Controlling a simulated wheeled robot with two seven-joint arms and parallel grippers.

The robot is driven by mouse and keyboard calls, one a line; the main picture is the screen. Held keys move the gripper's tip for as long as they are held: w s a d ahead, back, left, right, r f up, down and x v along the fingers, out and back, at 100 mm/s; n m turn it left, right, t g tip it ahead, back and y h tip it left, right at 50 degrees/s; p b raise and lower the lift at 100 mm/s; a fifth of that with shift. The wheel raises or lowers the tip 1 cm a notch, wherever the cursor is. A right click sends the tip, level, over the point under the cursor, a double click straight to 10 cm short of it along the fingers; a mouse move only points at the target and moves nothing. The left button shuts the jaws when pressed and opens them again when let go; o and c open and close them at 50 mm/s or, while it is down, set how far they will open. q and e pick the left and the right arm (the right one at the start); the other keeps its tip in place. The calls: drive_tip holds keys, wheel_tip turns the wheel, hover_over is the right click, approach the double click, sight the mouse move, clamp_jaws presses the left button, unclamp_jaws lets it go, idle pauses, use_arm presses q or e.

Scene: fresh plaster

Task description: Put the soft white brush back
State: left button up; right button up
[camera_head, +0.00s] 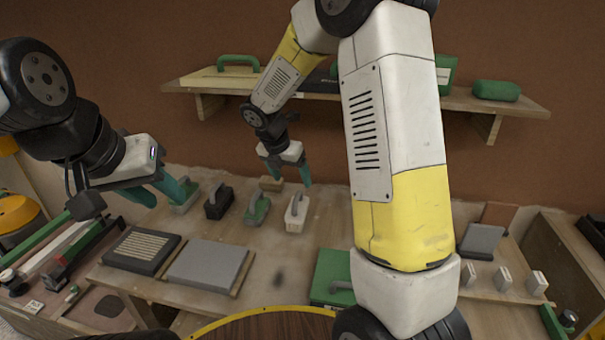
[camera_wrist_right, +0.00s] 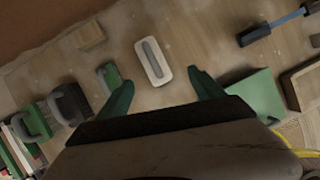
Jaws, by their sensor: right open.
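A white block with a grey handle, which looks like the soft white brush (camera_head: 296,212), stands on the bench at the right end of a row of hand tools. In the right wrist view the brush (camera_wrist_right: 153,62) lies just beyond my fingertips, between their lines. My right gripper (camera_head: 290,178) is open and empty above and behind it, apart from it; its two teal fingers also show in the wrist view (camera_wrist_right: 162,82). My left gripper (camera_head: 167,200) is at the left, its teal fingers apart, close to a green-and-grey tool (camera_head: 184,198). Whether it touches that tool is unclear.
A black tool (camera_head: 218,202) and a green tool (camera_head: 257,210) stand left of the brush. A small wooden block (camera_head: 271,184) lies behind. Grey slabs (camera_head: 208,265) lie in front. A wall shelf (camera_head: 410,98) holds green items. Several small white blocks (camera_head: 503,279) stand at right.

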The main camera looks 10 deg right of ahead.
drive_tip(key=s+d+r+m+t+y, duration=0.1)
drive_tip(key=s+d+r+m+y, duration=0.1)
drive_tip(key=s+r+m, duration=0.6)
drive_tip(key=s+d+r+m+t+y, duration=0.1)
drive_tip(key=s+r+m+y, duration=0.2)
drive_tip(key=s+r+m, duration=0.5)
drive_tip(key=s+m, duration=1)
drive_tip(key=m, duration=0.2)
drive_tip(key=shift+s+d+t, duration=0.3)
drive_tip(key=shift+d+t, duration=0.05)
drive_tip(key=shift+t, duration=0.05)
